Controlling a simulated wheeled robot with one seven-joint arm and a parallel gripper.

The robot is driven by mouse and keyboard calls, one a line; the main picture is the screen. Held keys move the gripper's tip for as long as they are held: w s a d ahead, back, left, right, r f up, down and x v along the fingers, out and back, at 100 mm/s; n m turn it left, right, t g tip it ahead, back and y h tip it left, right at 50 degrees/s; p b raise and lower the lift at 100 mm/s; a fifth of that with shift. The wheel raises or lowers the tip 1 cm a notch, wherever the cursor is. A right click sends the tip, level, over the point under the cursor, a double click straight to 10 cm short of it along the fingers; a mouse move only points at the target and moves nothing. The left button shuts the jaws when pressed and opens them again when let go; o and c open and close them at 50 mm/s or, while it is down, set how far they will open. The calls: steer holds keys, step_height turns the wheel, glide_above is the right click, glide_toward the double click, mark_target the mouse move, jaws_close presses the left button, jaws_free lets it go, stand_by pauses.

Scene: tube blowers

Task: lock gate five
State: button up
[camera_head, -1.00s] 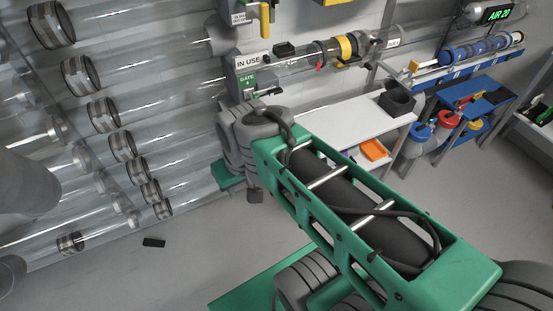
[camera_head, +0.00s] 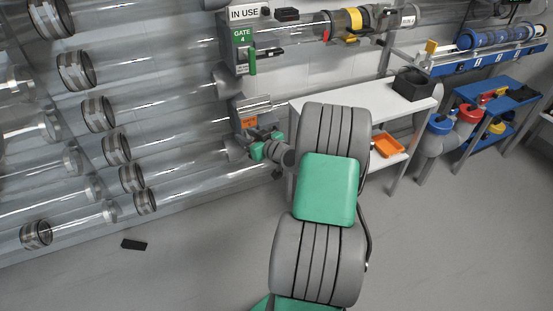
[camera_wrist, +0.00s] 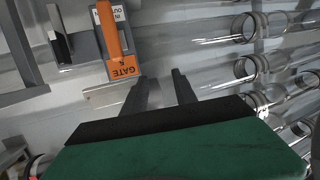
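Gate five is the housing with an orange label (camera_head: 250,122), below gate four on the tube wall. In the head view my gripper (camera_head: 260,149) is beside the lower part of gate five, small and partly hidden.
Gate four (camera_head: 242,38) has a green label, a green handle and an "IN USE" sign. Clear tubes (camera_head: 150,95) run along the wall. A white bench (camera_head: 400,107) holds a black bin (camera_head: 413,84), with an orange tray (camera_head: 387,145) beneath. Open floor lies in front.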

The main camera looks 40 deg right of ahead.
steer(key=s+d+f+m+t+h+b, duration=0.1)
steer(key=s+d+f+m+h, duration=0.1)
steer(key=s+d+f+h, duration=0.3)
steer(key=s+d+f+m+t+b, duration=0.1)
steer(key=d+f+m+b, duration=0.1)
steer(key=d, duration=0.5)
steer(key=x, duration=0.8)
steer(key=shift+d+r, duration=0.15)
steer(key=shift+r, duration=0.1)
steer(key=shift+c, duration=0.4)
jaws_close()
